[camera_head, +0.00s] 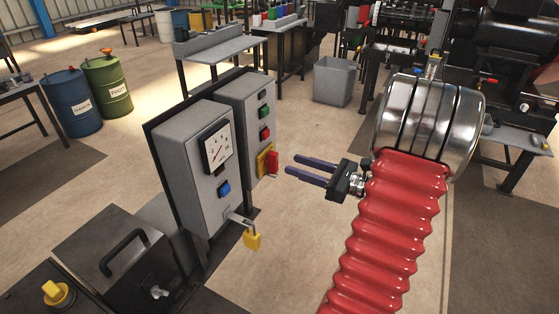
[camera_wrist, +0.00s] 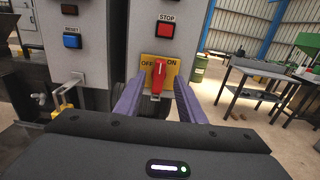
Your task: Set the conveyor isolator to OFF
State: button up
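The conveyor isolator is a red handle (camera_wrist: 158,75) on a yellow plate (camera_wrist: 174,74), on the front of a grey box below a red STOP button. In the wrist view the plate reads OFF at left and ON at right, and the handle stands about upright between the words. In the head view the red handle (camera_head: 273,162) and yellow plate (camera_head: 263,162) are on the right-hand box. My gripper (camera_head: 292,164) is open and empty, its purple fingers pointing at the handle with a small gap. In the wrist view its fingertips (camera_wrist: 158,84) flank the handle.
The left box (camera_head: 195,170) carries a gauge, a blue RESET button (camera_wrist: 72,40) and a hasp with a yellow padlock (camera_head: 252,238) sticking out low. A green button (camera_head: 263,112) and a red STOP button (camera_head: 264,133) sit above the isolator. Open floor lies right of the boxes.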

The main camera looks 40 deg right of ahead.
aim_at(277, 159)
jog(key=x, duration=0.6)
jog(key=shift+w, duration=0.25)
jog(key=shift+c, duration=0.5)
jog(key=shift+a, duration=0.15)
grip_shut()
